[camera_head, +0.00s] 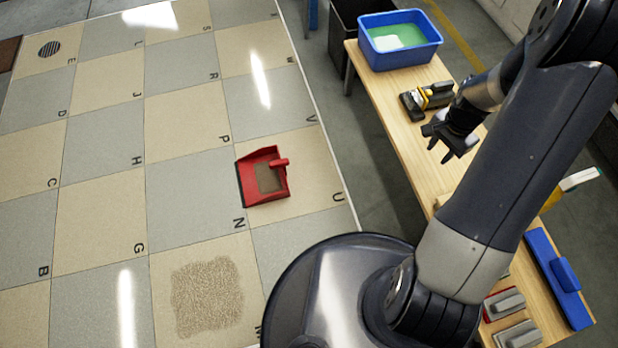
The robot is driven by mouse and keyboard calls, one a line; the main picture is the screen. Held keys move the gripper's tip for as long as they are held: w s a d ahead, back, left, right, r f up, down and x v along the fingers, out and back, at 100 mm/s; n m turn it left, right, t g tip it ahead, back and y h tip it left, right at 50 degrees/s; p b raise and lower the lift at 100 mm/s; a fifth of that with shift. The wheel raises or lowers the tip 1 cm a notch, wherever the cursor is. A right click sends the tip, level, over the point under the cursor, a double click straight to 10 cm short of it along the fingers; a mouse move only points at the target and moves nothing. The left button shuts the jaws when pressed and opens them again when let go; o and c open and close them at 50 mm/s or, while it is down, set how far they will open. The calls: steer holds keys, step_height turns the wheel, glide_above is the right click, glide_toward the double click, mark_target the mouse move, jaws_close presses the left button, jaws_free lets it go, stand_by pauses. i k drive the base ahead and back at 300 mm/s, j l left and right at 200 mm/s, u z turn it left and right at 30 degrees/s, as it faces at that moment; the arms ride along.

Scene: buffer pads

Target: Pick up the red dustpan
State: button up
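The red dustpan (254,183) lies on the tiled floor, on the beige tile marked U, left of the middle of the view. Its short handle points right, and a patch of brown dirt shows in its pan. My gripper (446,150) is over the wooden bench, well to the right of the dustpan and apart from it. Its dark fingers are spread apart, with nothing seen between them.
The wooden bench (385,112) holds a blue basin (399,38) with green liquid, a yellow-and-black tool (428,98), a blue block (562,273) and grey-handled pads (503,303). A brown dirt patch (206,297) lies on the floor. The tiles around the dustpan are clear.

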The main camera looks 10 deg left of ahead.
mark_target(261, 174)
steer(key=u, duration=1.35)
